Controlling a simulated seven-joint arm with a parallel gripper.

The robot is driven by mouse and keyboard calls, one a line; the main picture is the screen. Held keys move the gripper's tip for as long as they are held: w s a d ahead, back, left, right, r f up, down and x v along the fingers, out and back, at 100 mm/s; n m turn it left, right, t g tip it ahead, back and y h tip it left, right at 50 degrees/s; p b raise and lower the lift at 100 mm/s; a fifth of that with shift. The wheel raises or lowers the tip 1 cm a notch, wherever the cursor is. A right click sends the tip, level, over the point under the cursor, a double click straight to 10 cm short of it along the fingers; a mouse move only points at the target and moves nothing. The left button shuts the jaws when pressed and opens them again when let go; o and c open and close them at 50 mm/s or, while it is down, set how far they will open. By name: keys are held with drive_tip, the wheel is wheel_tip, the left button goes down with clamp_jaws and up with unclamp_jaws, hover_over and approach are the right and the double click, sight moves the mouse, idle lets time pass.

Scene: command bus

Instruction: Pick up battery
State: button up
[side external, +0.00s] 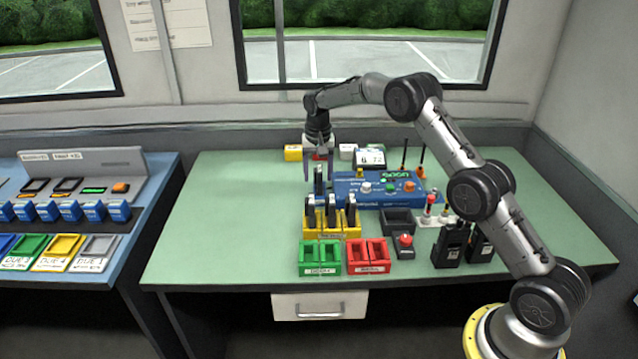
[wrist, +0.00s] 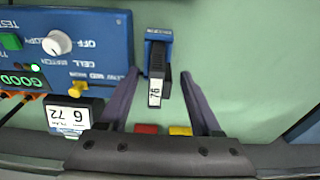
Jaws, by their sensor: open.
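A black battery (wrist: 156,92) with a blue end and a white label reading 76 is between my fingers in the wrist view, with a gap on each side. In the side view this battery (side external: 319,181) stands at the left of the blue tester. My gripper (side external: 320,166) points down over it with fingers apart; the open fingers also show in the wrist view (wrist: 160,76). Several more dark batteries (side external: 331,205) stand in yellow holders (side external: 330,227) nearer the front. The battery's contact with the table is not clear.
The blue tester (side external: 345,191) with knobs and a green display lies close to the right of the battery. The table's left side (side external: 225,220) is clear.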

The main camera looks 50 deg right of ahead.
clamp_jaws()
drive_tip(key=shift+r, duration=0.1)
idle(0.4)
drive_tip(key=shift+r, duration=0.4)
wheel_tip(320, 180, up, 2)
drive_tip(key=shift+w, duration=0.1)
drive_tip(key=s+a+r, duration=0.3)
drive_tip(key=s+r, duration=0.7)
drive_tip(key=s, duration=0.3)
drive_tip(key=shift+s, duration=0.4)
